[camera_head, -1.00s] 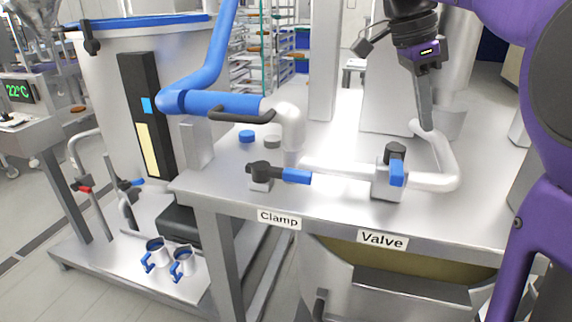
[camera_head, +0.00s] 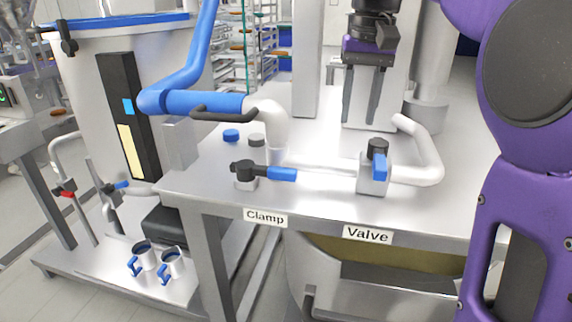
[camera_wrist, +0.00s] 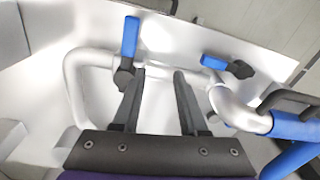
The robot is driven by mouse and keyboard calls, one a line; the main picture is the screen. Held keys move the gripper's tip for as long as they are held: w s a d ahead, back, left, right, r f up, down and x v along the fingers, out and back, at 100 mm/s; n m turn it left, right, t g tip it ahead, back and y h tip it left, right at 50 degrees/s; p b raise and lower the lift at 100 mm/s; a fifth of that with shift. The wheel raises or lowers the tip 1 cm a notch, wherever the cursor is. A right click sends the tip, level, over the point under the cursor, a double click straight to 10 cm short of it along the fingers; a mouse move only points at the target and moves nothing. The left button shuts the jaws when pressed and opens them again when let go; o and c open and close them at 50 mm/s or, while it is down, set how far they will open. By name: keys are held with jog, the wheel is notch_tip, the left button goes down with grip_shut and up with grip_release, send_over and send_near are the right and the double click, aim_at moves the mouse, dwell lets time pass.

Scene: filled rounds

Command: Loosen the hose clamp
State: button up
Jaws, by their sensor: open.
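The clamp (camera_head: 245,172) is a dark knob on a small metal block with a blue-tipped lever (camera_head: 282,174) pointing right, above the "Clamp" label (camera_head: 265,217). In the wrist view the clamp's dark knob (camera_wrist: 241,70) and blue lever show at upper right. The valve (camera_head: 376,170), a metal block with a black cap and blue handle, stands to its right on the white pipe; its blue handle (camera_wrist: 131,38) also shows in the wrist view. My gripper (camera_head: 361,120) hangs open and empty, pointing down behind the valve, apart from both.
A blue hose (camera_head: 205,104) with a black handle (camera_head: 224,114) joins a white elbow pipe (camera_head: 272,125) behind the clamp. The table's front edge is clear.

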jog(key=w+a+r+n+y, duration=0.15)
jog(key=a+n+y, duration=0.35)
jog(key=n, duration=0.9)
jog(key=n+h, duration=0.1)
jog(key=n, duration=0.1)
send_near(284, 169)
jog(key=x, duration=0.9)
jog(key=shift+s+b, duration=0.1)
jog(key=shift+b, duration=0.25)
grip_shut()
jog(key=shift+r, duration=0.1)
